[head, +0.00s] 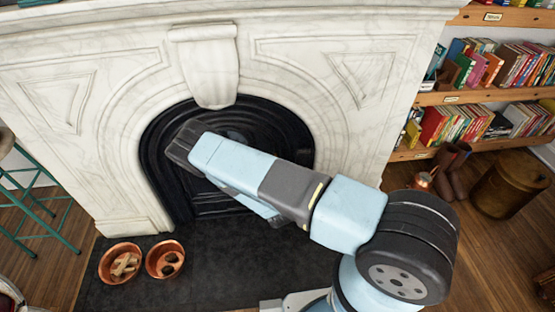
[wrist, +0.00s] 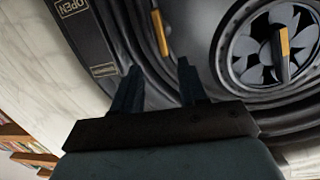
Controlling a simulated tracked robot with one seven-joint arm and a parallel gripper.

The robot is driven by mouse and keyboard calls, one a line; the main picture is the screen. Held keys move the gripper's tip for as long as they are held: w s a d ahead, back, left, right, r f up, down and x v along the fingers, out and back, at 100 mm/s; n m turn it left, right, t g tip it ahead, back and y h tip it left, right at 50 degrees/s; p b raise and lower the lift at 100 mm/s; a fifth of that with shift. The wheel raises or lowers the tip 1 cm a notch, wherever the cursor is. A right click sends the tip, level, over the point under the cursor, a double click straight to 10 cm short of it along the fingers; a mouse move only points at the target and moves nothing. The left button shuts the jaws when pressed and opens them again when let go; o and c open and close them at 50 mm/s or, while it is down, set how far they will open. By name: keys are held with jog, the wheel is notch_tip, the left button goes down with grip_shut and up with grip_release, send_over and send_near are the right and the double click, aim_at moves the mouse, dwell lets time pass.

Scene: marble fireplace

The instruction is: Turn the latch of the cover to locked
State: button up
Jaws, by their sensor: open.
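The black metal fireplace cover (head: 290,130) fills the arch of the marble surround in the head view, mostly behind my arm. In the wrist view, a dark handle with a yellow-orange stripe (wrist: 160,32), apparently the latch, stands at top centre. To its left is a dark plate (wrist: 85,40) with the word OPEN at its upper end and a second, unreadable label lower down. My gripper (wrist: 160,88) is open and empty, its two fingers pointing towards the cover just below the handle, apart from it in the picture. In the head view my arm hides the latch.
A round bladed vent (wrist: 268,48) with its own yellow-striped handle is at right in the wrist view. Copper bowls (head: 122,263) (head: 166,259) stand on the dark hearth (head: 215,265). A green stool (head: 45,200) is at left, and bookshelves (head: 485,95) are at right.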

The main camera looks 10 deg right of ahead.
jog(key=shift+n+t+y, duration=0.6)
jog(key=shift+n+y, duration=0.2)
jog(key=shift+n, duration=0.1)
jog(key=w, duration=0.4)
jog(key=w+f, duration=0.1)
jog(key=w, duration=0.6)
jog(key=shift+w+d+f, duration=0.25)
jog(key=shift+w, duration=0.1)
jog(key=shift+c, duration=0.4)
jog(key=shift+d, duration=0.1)
grip_shut()
